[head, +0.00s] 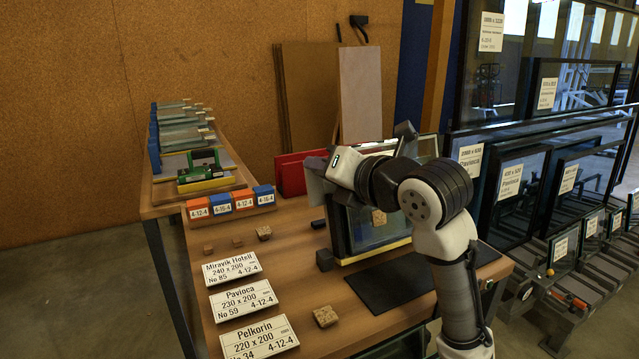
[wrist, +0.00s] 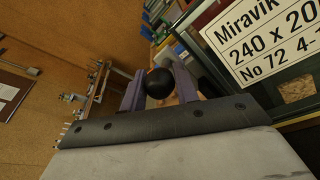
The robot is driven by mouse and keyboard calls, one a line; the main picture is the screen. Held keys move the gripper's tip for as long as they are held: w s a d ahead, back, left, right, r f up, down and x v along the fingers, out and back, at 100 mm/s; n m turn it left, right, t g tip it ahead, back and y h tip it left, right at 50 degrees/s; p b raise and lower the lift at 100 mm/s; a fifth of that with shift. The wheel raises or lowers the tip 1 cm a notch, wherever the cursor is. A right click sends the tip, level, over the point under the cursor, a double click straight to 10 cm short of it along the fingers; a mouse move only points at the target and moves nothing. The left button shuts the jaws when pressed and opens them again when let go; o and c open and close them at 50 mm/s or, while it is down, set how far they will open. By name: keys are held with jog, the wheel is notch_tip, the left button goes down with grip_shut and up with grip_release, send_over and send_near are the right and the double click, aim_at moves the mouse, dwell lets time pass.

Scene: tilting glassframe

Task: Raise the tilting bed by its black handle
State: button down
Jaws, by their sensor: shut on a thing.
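In the wrist view my gripper (wrist: 160,88) is shut on the round black handle (wrist: 160,80), with one grey-purple finger on each side of the ball. In the head view my arm reaches over the bench to a framed glass unit (head: 372,228), which stands steeply upright with a yellow strip along its bottom. My arm and hand cover its upper part, and the handle and fingertips are hidden there. I cannot clearly tell the tilting bed from the frame it carries. A white Miravik label (wrist: 268,40) on a dark frame shows close at right in the wrist view.
The wooden bench (head: 300,262) carries white label cards (head: 243,302), small wooden blocks (head: 325,316) and a black mat (head: 395,285). Orange and blue blocks (head: 231,202) and a green tool (head: 205,172) lie further back. Framed glass units (head: 510,188) stand at right.

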jog(key=shift+s+d+f+t+y+b, duration=0.1)
jog(key=shift+s+d+t+y+b, duration=0.25)
jog(key=shift+s+b, duration=0.4)
jog(key=shift+s+d+t+y+b, duration=0.2)
jog(key=shift+s+t+b, duration=0.3)
jog(key=shift+b, duration=0.3)
jog(key=shift+s, duration=0.1)
jog(key=c, duration=1.1)
grip_release()
jog(key=v, duration=1.4)
